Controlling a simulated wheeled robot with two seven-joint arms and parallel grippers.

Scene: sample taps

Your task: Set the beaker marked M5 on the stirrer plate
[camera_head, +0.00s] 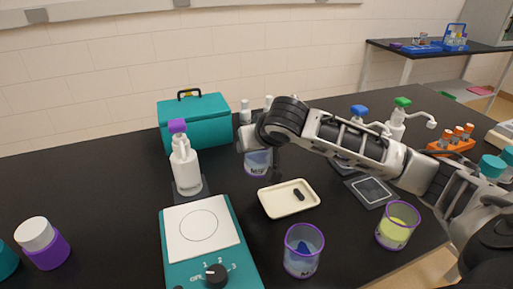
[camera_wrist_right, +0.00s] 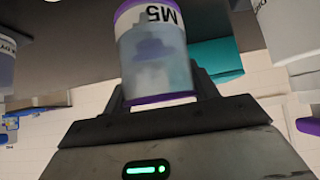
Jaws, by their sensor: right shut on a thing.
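The beaker marked M5 (camera_head: 258,163) is clear, with a pale blue content and a white label. My right gripper (camera_head: 258,143) is shut on it and holds it behind the cream tray; the wrist and forearm hide its upper part. In the right wrist view the M5 beaker (camera_wrist_right: 155,55) sits between the fingers, its label upside down in the picture and a purple band towards the palm. The stirrer plate (camera_head: 170,275) is teal with a white square top marked with a circle and a dark knob in front. Its top is bare. My left gripper is not in view.
A white bottle with a purple cap (camera_head: 185,170) stands just behind the stirrer. The cream tray (camera_head: 270,209) holds a small dark bar. A blue-content beaker (camera_head: 302,262) and a yellow-content beaker (camera_head: 397,228) stand right of the stirrer. A teal box (camera_head: 205,130) is at the back.

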